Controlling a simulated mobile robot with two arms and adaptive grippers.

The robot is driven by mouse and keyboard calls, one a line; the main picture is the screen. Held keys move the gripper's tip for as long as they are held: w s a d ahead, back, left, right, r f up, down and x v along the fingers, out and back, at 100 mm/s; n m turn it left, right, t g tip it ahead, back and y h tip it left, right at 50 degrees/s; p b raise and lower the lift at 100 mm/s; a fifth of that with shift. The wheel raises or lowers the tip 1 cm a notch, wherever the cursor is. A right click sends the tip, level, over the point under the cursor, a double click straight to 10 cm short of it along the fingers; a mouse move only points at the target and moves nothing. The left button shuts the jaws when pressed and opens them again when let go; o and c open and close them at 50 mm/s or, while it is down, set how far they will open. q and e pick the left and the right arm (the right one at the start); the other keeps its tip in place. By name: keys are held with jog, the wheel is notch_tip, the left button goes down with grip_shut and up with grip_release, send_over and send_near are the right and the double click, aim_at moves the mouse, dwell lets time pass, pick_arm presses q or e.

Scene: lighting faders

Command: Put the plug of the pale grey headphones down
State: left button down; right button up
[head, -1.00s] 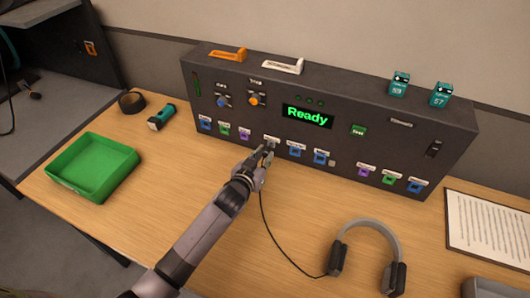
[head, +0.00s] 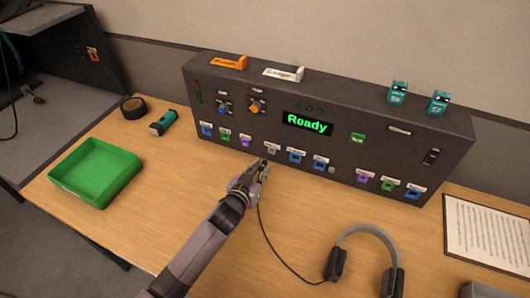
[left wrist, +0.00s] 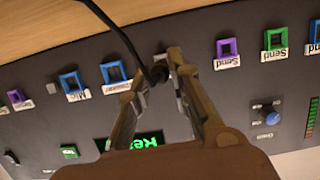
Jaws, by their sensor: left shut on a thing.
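The pale grey headphones (head: 372,231) lie on the table at the lower right, with dark ear cups. Their black cable curves left to my left gripper (head: 264,164). The gripper is shut on the dark plug (left wrist: 160,73) at the cable's end, which shows between the fingers in the left wrist view. The gripper is just in front of the dark panel (head: 345,120), below a grey-framed socket (head: 272,148). The plug's tip is mostly hidden by the fingers. I cannot tell whether the plug touches the table. My right gripper is not in view.
A green tray (head: 134,184) stands at the left. A black tape roll (head: 133,107) and a teal-and-black item (head: 163,123) lie behind it. A printed sheet (head: 487,238) is at the right. The wooden table (head: 180,215) between tray and headphones is mostly clear.

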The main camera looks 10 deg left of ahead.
pick_arm(q)
jog(key=shift+s+r, duration=0.2)
jog(key=shift+r, duration=0.25)
jog(key=s+a+r+n+y, duration=0.1)
jog(key=s+a+r, duration=0.2)
jog(key=s+r, duration=0.4)
jog(key=s+a+r+n+y, duration=0.1)
jog(key=s+a+r, duration=0.2)
jog(key=s+r, duration=0.4)
notch_tip(320, 180, up, 4)
jog(key=shift+s+f+y, duration=0.2)
jog(key=shift+f+y, duration=0.05)
jog(key=shift+y, duration=0.15)
jog(key=shift+d, duration=0.1)
